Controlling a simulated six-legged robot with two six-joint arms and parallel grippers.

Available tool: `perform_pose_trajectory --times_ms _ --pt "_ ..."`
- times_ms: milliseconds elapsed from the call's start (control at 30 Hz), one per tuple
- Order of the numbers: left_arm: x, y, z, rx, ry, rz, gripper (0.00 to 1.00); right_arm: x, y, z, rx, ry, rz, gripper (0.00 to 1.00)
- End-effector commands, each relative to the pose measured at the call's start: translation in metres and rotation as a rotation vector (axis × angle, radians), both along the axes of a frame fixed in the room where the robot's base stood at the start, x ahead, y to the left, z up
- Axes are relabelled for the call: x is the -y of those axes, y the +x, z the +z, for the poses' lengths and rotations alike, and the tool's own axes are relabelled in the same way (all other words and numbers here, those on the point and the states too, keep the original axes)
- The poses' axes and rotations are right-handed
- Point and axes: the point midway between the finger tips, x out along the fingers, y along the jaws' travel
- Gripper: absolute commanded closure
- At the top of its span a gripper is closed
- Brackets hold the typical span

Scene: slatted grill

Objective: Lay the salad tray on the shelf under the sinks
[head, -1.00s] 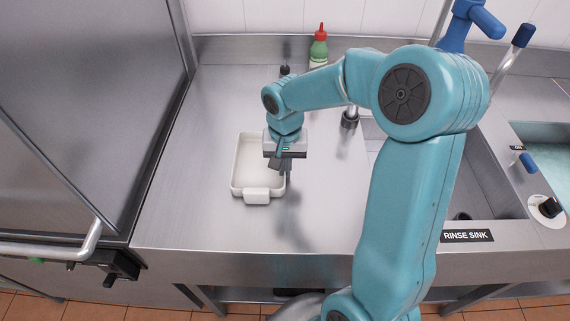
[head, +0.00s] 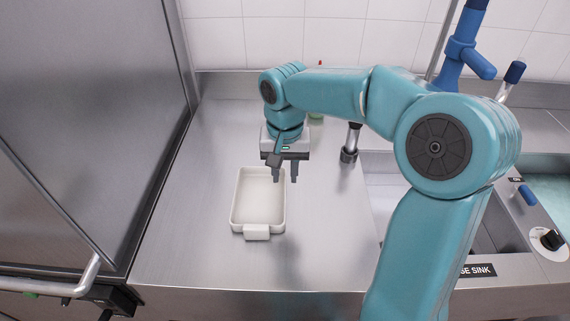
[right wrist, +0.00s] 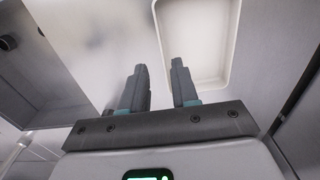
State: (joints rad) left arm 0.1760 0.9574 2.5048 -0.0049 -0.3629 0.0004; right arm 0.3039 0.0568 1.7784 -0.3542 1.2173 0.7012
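The salad tray looks to be the cream rectangular tray (head: 237,205) with a tab handle at its front. It lies flat and empty on the steel counter (head: 185,250). Its pale rim and inside also show in the right wrist view (right wrist: 205,79). My right gripper (head: 285,181) hangs over the tray's right back edge, fingers down. Its fingers stand apart with nothing between them, as the right wrist view shows (right wrist: 158,72). They look clear of the tray, though the exact height is hard to tell. My left gripper is out of view. The shelf under the sinks is not visible.
The rinse sink (head: 485,225) is at the right, partly behind my right arm. A large steel machine (head: 90,120) with a bar handle borders the counter on the left. A bottle (head: 317,122) stands behind my gripper.

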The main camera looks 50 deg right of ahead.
Motion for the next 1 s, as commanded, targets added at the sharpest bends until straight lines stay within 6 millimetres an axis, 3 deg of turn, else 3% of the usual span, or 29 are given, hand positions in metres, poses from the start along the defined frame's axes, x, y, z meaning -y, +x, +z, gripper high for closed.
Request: perform_pose_trajectory --times_ms 167,300,367,800,1000 --pt "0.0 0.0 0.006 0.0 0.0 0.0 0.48 0.0 0.0 0.022 0.001 0.0 0.0 0.66" --pt "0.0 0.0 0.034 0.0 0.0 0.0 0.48 0.002 -0.002 0.059 0.0 -0.001 0.0 0.66" --pt "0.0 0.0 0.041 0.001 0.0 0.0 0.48 0.002 -0.003 0.067 -0.003 -0.001 0.001 0.66" --pt "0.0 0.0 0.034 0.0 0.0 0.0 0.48 0.002 -0.003 -0.027 -0.006 0.0 0.001 0.66" --pt "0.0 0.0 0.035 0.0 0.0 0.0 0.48 0.002 -0.003 -0.047 -0.004 0.0 0.0 0.66"
